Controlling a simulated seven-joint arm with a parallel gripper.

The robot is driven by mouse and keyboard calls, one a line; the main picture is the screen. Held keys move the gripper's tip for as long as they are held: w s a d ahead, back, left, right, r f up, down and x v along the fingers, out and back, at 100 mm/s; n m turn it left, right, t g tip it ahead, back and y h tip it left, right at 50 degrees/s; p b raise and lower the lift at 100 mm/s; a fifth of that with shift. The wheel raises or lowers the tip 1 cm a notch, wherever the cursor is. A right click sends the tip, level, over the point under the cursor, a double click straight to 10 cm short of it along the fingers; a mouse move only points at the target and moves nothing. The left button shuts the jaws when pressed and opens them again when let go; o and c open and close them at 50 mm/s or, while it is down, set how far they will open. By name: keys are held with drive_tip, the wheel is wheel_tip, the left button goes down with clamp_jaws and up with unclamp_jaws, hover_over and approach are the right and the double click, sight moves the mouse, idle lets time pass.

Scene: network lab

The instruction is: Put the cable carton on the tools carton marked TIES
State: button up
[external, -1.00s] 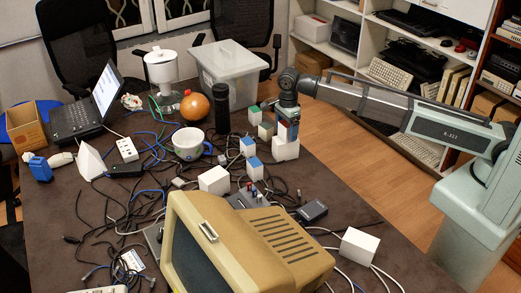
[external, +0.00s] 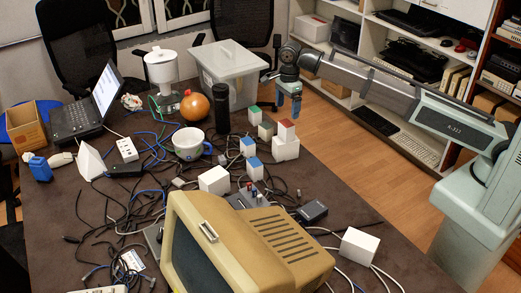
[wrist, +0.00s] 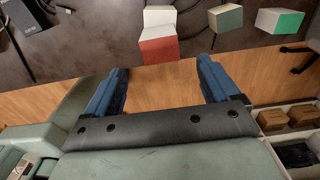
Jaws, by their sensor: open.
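A small carton with a red top (external: 286,130) sits on a larger white carton (external: 285,149) near the table's right edge. The red-topped carton also shows in the wrist view (wrist: 158,48), beyond my fingertips, with part of the white carton (wrist: 158,16) behind it. I cannot read any marking, so which carton is marked TIES and which is the cable carton cannot be told by print. My gripper (external: 289,114) is open and empty, above the red-topped carton and apart from it. Its two blue fingers (wrist: 161,64) show in the wrist view with nothing between them.
A green-topped carton (external: 254,115), an olive-grey one (external: 266,130) and two blue-topped ones (external: 248,146) stand close by on the left. Loose cables cover the table's middle. An old beige monitor (external: 240,245) fills the front.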

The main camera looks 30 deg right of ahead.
drive_tip(key=shift+r, duration=1.25)
